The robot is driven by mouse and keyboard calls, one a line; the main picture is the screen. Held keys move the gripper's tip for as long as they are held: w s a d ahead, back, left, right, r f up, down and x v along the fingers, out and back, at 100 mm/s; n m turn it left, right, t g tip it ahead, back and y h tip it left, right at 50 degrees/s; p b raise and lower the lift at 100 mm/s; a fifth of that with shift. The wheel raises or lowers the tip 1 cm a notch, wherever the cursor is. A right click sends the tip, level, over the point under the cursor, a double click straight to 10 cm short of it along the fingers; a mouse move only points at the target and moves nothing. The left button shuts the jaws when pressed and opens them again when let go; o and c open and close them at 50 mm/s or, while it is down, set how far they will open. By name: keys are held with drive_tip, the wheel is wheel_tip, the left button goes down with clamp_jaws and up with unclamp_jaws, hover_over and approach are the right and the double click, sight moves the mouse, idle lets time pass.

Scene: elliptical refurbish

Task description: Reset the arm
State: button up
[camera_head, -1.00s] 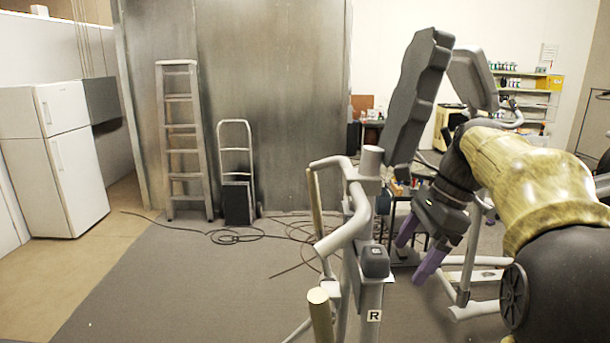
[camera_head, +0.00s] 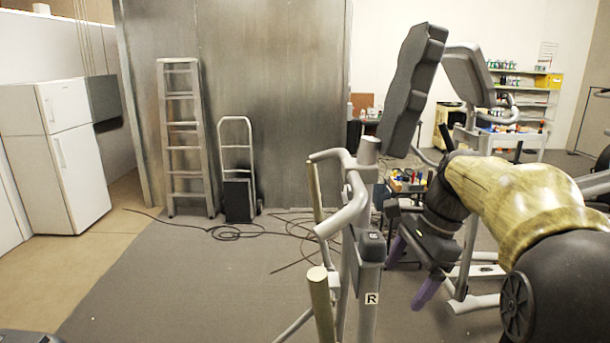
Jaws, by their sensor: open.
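My arm reaches in from the right edge, with a yellow, wood-like section and black joints. My gripper (camera_head: 412,271) hangs at its end, pointing down and to the left. Its two purple fingers are apart and nothing shows between them. It is just right of the grey exercise machine's post marked R, and I cannot tell whether they touch.
The exercise machine (camera_head: 368,270) with a dark pad (camera_head: 415,85) stands close in front. A white fridge (camera_head: 62,165), a ladder (camera_head: 182,140) and a hand truck (camera_head: 238,175) stand farther back. Cables (camera_head: 235,233) lie on the floor. The grey floor at left is clear.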

drive_tip(key=s+a+f+n+h+b, duration=0.1)
drive_tip(key=s+f+n+b, duration=0.1)
drive_tip(key=f+n, duration=0.3)
drive_tip(key=s+a+f+n+t+h+b, duration=0.1)
drive_tip(key=s+f+n, duration=0.4)
drive_tip(key=f, duration=0.8)
drive_tip(key=s+a+f+n+t+h+b, duration=0.1)
drive_tip(key=s+f+n+b, duration=0.2)
drive_tip(key=f, duration=0.6)
drive_tip(key=s+n, duration=0.1)
drive_tip(key=n, duration=0.1)
drive_tip(key=shift+s+f+n+h, duration=0.15)
drive_tip(key=shift+f+n+h, duration=0.15)
drive_tip(key=shift+f+n, duration=0.1)
